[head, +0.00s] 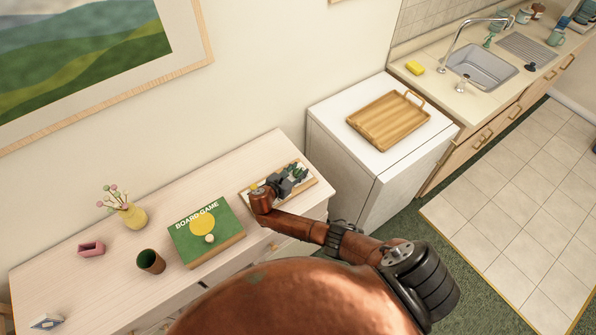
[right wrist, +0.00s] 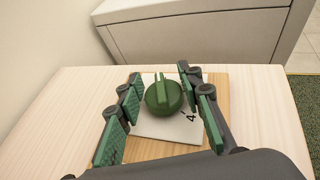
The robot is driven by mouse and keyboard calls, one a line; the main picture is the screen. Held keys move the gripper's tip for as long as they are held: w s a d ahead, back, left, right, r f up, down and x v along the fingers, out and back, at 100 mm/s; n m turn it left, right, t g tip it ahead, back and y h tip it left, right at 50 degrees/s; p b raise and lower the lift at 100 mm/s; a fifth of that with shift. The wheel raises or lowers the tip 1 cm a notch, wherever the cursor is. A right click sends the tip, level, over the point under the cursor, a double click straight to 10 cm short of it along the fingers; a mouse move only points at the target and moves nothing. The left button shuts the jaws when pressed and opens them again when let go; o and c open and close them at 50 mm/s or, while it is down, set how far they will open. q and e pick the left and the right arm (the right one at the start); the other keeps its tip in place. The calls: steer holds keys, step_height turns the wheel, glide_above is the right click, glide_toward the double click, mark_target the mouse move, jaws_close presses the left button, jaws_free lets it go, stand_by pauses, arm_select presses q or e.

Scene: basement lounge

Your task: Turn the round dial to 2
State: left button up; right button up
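The round dial (right wrist: 163,97) is green with a raised grip ridge. It sits on a white plate (right wrist: 150,128) on a wooden board (right wrist: 142,149), and a black "4" shows on the plate to its lower right. No other number is visible. My right gripper (right wrist: 158,87) is open, with its green-padded fingers on either side of the dial and a gap to each. In the head view my right gripper (head: 292,178) is over the board (head: 308,184) at the right end of the cabinet top and hides the dial. My left gripper is not in view.
The board game box (head: 207,232) lies left of the board on the cabinet top (head: 120,262). A dark green cup (head: 151,261), a yellow vase (head: 131,215) and a pink object (head: 91,249) stand further left. A white appliance (head: 338,137) with a wooden tray (head: 389,121) stands to the right.

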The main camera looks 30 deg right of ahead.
steer(key=o, duration=0.4)
steer(key=shift+c, duration=0.2)
steer(key=shift+a, duration=0.15)
steer(key=v, duration=1.1)
steer(key=shift+s+a+r, duration=0.2)
steer(key=shift+s+a, duration=0.05)
steer(key=shift+a, duration=0.05)
